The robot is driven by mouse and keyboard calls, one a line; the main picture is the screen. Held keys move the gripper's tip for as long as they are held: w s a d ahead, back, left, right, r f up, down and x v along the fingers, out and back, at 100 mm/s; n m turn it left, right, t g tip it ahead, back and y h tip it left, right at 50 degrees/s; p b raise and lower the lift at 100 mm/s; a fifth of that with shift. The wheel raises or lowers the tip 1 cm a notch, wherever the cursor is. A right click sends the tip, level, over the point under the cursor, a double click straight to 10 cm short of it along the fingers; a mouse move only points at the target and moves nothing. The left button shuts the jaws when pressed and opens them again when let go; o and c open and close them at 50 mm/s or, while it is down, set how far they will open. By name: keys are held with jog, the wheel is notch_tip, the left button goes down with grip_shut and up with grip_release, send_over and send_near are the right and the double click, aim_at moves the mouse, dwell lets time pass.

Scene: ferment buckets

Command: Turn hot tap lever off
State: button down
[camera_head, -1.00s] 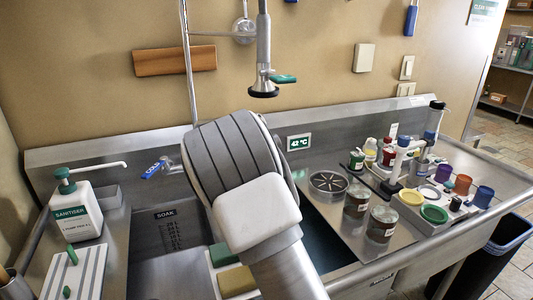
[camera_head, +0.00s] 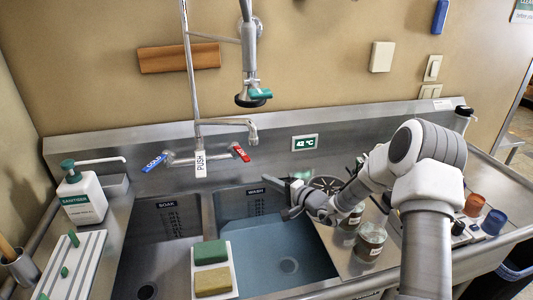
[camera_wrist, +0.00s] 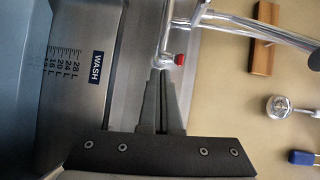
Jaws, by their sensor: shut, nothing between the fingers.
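The red hot tap lever (camera_head: 240,152) sticks out at the right end of the wall-mounted tap (camera_head: 200,160), tilted in the picture. In the wrist view the lever's red part (camera_wrist: 179,60) lies just beyond my fingertips and slightly to their right. My gripper (camera_head: 284,183) is shut and empty, above the wash basin, right of and lower than the lever in the head view. Its closed fingers (camera_wrist: 160,76) point toward the tap in the wrist view, with a visible gap. The blue cold lever (camera_head: 153,162) is at the tap's left end.
The spout (camera_head: 252,130) and PUSH label (camera_head: 200,163) are left of my gripper. The wash basin (camera_head: 265,235) holds water. Sponges (camera_head: 211,265) lie on the divider. Jars (camera_head: 370,242) stand under my arm. A 42 °C display (camera_head: 305,143) is on the backsplash.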

aim_at(248, 161)
jog(key=w+a+r+m+t+p, duration=0.1)
jog(key=w+a, duration=0.3)
jog(key=w, duration=0.5)
jog(key=shift+r+t, duration=0.4)
jog(key=shift+r, duration=0.5)
jog(key=shift+f, duration=0.1)
jog(key=a+b, duration=0.1)
jog(key=b, duration=0.1)
jog(key=s+a+b, duration=0.1)
jog(key=b, duration=0.2)
jog(key=shift+s+f, duration=0.2)
jog(key=shift+s, duration=0.05)
jog(key=shift+s+a+r+b, duration=0.2)
jog(key=shift+a+b, duration=0.1)
jog(key=shift+b, duration=0.25)
jog(key=shift+a, duration=0.15)
jog(key=shift+s, duration=0.1)
